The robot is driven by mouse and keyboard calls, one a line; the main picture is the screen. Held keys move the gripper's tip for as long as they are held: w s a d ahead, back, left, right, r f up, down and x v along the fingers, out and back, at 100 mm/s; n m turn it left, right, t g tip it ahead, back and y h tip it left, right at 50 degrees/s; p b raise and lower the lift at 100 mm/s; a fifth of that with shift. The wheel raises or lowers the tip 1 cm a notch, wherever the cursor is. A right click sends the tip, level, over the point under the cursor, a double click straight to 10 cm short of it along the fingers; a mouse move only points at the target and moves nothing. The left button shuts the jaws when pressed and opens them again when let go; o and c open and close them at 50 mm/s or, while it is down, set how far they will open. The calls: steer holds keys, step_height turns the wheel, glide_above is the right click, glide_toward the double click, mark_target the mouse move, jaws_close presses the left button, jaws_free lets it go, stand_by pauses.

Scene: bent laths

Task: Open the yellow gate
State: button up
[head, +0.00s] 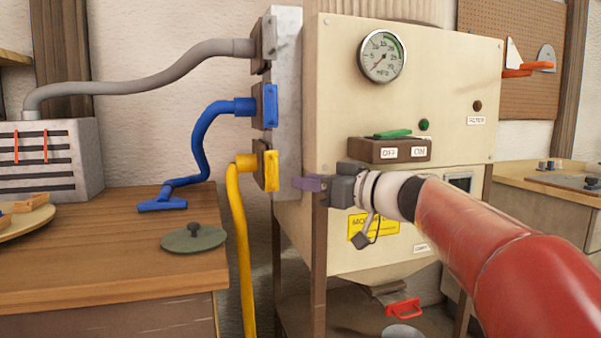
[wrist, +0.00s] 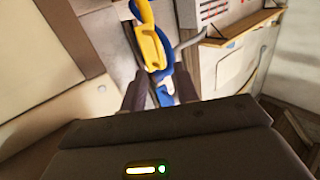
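The yellow gate (head: 271,171) is the lowest of three gates on the side of a grey upright duct (head: 287,110). It has a yellow plate on a dark body, and a yellow hose (head: 240,240) runs down from it. My gripper (head: 299,183) is just right of the gate in the head view, apart from it in the picture. In the wrist view the fingers of my gripper (wrist: 159,92) stand apart with nothing held between them. Yellow parts (wrist: 150,45) of the gate or hose show beyond the fingertips; I cannot tell which.
A blue gate (head: 270,106) with a blue hose (head: 207,135) sits above the yellow one. A grey hose (head: 150,75) joins the top gate. The cream machine cabinet (head: 330,120) stands close beside my gripper. A wooden bench (head: 100,260) is at the left.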

mark_target(277, 174)
steer(key=p+x, duration=0.2)
steer(key=x, duration=0.6)
steer(key=shift+r, duration=0.25)
steer(key=shift+d, duration=0.1)
jaws_close()
